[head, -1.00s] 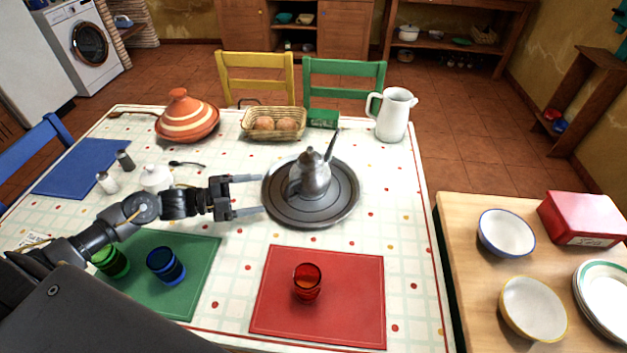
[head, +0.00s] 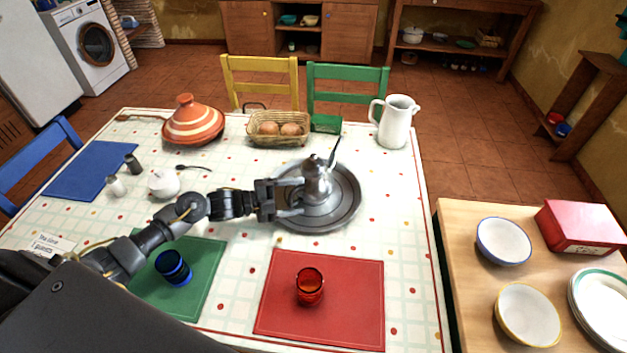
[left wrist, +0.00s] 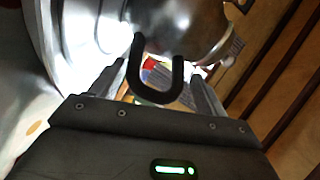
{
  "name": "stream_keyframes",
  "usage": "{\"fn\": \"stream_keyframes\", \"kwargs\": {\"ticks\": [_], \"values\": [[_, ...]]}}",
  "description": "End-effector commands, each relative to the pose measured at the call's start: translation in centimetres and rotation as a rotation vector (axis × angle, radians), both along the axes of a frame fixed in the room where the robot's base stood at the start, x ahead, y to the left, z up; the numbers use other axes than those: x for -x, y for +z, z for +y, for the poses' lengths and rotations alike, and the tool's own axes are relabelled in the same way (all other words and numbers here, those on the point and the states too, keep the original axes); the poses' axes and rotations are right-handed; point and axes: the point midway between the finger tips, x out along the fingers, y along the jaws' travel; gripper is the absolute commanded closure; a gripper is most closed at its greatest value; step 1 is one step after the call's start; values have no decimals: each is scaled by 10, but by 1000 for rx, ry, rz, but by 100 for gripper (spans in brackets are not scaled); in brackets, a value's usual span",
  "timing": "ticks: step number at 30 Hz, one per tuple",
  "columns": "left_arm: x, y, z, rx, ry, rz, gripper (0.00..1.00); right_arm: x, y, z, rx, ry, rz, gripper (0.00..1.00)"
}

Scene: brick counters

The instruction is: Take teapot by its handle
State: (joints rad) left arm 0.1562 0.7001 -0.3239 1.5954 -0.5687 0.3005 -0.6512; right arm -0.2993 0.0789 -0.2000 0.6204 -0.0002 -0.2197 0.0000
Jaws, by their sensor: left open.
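The silver teapot (head: 318,184) stands upright on a round dark metal tray (head: 347,208) on the table, its spout pointing to the upper right. My left gripper (head: 297,196) is at the teapot's left side, with its fingers open and reaching to the handle side. In the left wrist view the black looped handle (left wrist: 180,75) lies between the two open fingers (left wrist: 157,82), with the shiny teapot body (left wrist: 190,25) beyond. I cannot tell whether a finger touches the handle. My right gripper is not in view.
A red glass (head: 309,285) stands on a red mat, and a blue cup (head: 173,267) on a green mat. A white sugar bowl (head: 163,182) is behind my left arm. A bread basket (head: 279,128) and white pitcher (head: 396,121) stand at the back.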

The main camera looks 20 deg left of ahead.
Motion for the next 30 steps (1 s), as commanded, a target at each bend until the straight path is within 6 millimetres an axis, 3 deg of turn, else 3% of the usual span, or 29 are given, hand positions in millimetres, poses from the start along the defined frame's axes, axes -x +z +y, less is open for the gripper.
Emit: {"fn": "stream_keyframes", "kwargs": {"ticks": [10, 27, 30], "values": [[-5, -2, -6, -2, -1, 0, 26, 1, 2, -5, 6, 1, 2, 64], [-5, -1, -6, -1, 0, -3, 100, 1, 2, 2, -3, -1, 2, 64], [-7, 3, -6, 1, 1, -13, 100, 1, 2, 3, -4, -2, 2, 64]]}}
